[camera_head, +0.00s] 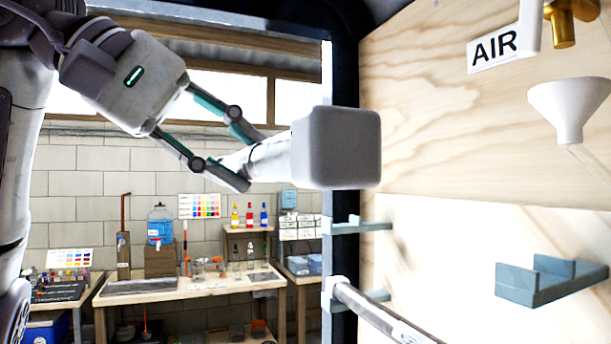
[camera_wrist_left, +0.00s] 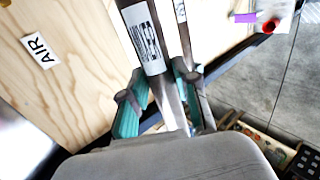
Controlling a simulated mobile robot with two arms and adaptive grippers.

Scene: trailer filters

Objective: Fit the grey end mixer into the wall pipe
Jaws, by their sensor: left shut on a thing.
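My left gripper (camera_head: 238,168) comes in from the left in the head view, its fingers shut on the pale tapered end of a thing. That thing has a white neck and a large grey rounded block (camera_head: 338,148) at its right end; I take it for the grey end mixer. It is held in the air in front of the panel's left edge. In the left wrist view the gripper's fingers (camera_wrist_left: 168,100) flank a pale strip, and a labelled tube (camera_wrist_left: 146,40) lies beyond or between them. A grey pipe (camera_head: 378,313) lies low beside the panel. My right gripper is not in view.
The plywood panel (camera_head: 440,140) carries an AIR sign (camera_head: 495,48), a white funnel (camera_head: 570,105), a brass fitting (camera_head: 563,28) and blue-grey brackets (camera_head: 540,283). A workbench (camera_head: 190,288) with bottles stands behind. A dark upright post (camera_head: 342,75) edges the panel.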

